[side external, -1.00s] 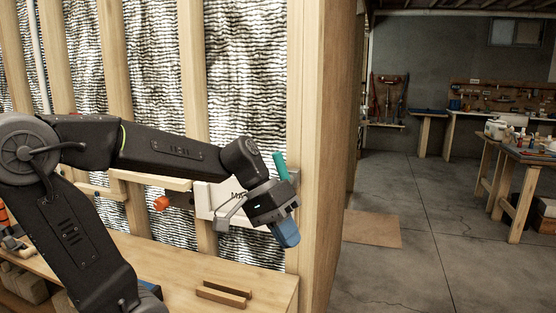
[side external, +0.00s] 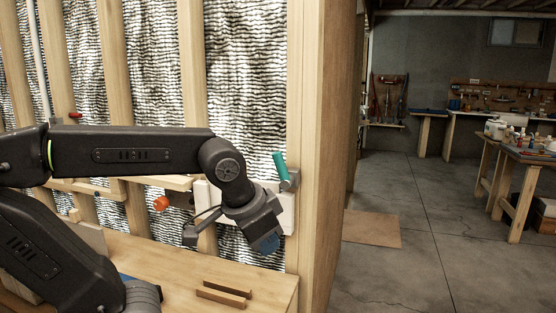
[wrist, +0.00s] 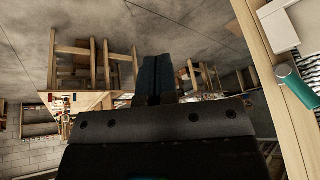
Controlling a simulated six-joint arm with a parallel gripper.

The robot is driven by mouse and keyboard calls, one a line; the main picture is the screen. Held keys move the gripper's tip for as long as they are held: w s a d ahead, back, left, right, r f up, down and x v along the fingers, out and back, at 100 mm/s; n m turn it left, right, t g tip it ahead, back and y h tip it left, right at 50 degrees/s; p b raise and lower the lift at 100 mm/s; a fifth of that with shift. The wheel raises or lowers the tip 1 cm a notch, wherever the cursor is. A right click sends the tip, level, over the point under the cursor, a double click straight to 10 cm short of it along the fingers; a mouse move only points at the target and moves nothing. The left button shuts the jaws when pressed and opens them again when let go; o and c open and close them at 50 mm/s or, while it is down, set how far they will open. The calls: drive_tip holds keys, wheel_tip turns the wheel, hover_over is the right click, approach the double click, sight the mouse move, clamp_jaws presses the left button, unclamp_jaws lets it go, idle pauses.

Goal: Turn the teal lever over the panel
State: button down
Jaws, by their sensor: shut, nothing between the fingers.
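The teal lever (side external: 280,164) stands at the right end of the white panel (side external: 284,212), on a grey pivot beside the wooden post. It leans slightly to the left at its top. In the wrist view the teal lever (wrist: 297,86) shows at the right edge, apart from the fingers. My gripper (side external: 268,244) is below and left of the lever, in front of the panel, pointing down to the right. Its blue fingers (wrist: 157,78) are together with nothing between them. My wrist hides much of the panel and its lettering.
An orange knob (side external: 161,203) sits left of the panel. Two wooden strips (side external: 224,292) lie on the bench (side external: 185,270) below. The thick wooden post (side external: 300,110) borders the lever on the right. Open floor (side external: 430,220) lies beyond it.

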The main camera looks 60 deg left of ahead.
drive_tip(key=w+a+r+n+g+y, duration=0.2)
drive_tip(key=w+a+r+g+y, duration=0.15)
drive_tip(key=w+a+r, duration=0.55)
drive_tip(key=n+g+y, duration=0.4)
drive_tip(key=n+g, duration=0.1)
drive_tip(key=n, duration=0.1)
approach(278, 158)
drive_tip(key=shift+t, duration=0.25)
drive_tip(key=x, duration=1)
drive_tip(key=shift+s+a+f, duration=0.1)
drive_tip(key=shift+s, duration=0.05)
drive_tip(key=shift+s+a+f, duration=0.1)
drive_tip(key=shift+s+a, duration=0.05)
drive_tip(key=s+a+f+t+h, duration=0.1)
drive_tip(key=s+f+t+h, duration=0.1)
drive_tip(key=t+h, duration=0.1)
drive_tip(key=a+f+t+h, duration=0.1)
drive_tip(key=t+h, duration=0.1)
drive_tip(key=shift+s+a+f+n, duration=0.15)
drive_tip(key=shift+s+a+n, duration=0.2)
drive_tip(key=shift+s+n, duration=0.05)
drive_tip(key=shift+s+a+f, duration=0.1)
drive_tip(key=shift+f, duration=0.05)
